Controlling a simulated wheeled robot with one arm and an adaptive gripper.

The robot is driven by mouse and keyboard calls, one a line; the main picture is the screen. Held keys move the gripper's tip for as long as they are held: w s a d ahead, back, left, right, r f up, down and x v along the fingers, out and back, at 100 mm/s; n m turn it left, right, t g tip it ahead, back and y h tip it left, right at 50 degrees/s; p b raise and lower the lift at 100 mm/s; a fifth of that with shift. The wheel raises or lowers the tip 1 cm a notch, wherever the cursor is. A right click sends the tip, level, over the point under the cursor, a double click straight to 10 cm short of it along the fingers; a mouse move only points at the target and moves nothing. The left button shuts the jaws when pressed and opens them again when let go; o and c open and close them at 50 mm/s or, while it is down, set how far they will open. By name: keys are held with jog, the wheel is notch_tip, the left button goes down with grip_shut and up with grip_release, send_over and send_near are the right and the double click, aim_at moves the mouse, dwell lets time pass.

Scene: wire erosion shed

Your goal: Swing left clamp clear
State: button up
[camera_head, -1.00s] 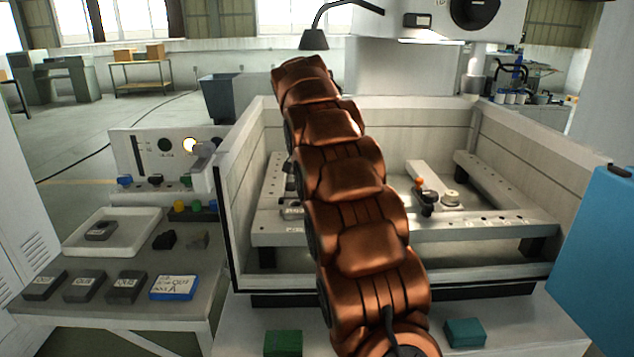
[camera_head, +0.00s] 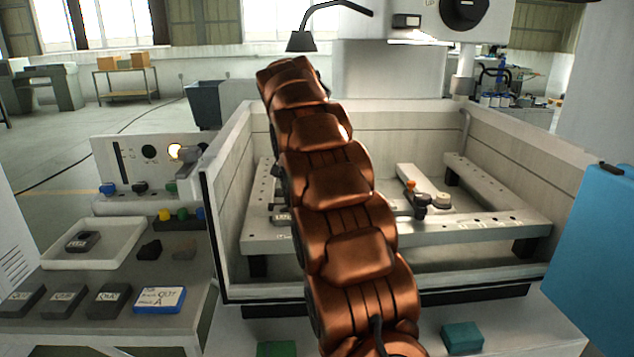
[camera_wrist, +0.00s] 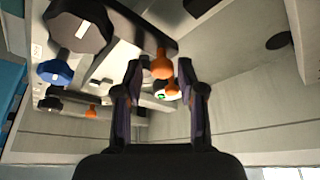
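In the wrist view, my gripper (camera_wrist: 160,68) is open, its two dark fingers on either side of an orange knob (camera_wrist: 162,66) at the end of a dark bar. Gaps show between the knob and the fingers, and I cannot tell how far it sits in depth. The knob appears to belong to the left clamp, which my arm hides in the head view. The other clamp (camera_head: 421,201), dark with an orange knob, stands on the right side of the fixture frame; a second orange knob also shows in the wrist view (camera_wrist: 92,111). My gripper is hidden in the head view.
The pale fixture frame (camera_head: 470,231) sits inside a high-walled tank (camera_head: 225,215). A bench with a white tray (camera_head: 115,257) stands left; a blue panel (camera_head: 592,250) stands right.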

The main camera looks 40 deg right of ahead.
jog(key=shift+o, duration=0.3)
jog(key=shift+a+r, duration=0.1)
jog(key=shift+r, duration=0.1)
jog(key=shift+r, duration=0.25)
jog(key=s+a+r, duration=0.1)
jog(key=a+r, duration=0.1)
jog(key=a, duration=0.4)
jog(key=s+a+r, duration=0.2)
jog(key=a, duration=0.5)
jog(key=shift+a, duration=0.25)
dwell(0.6)
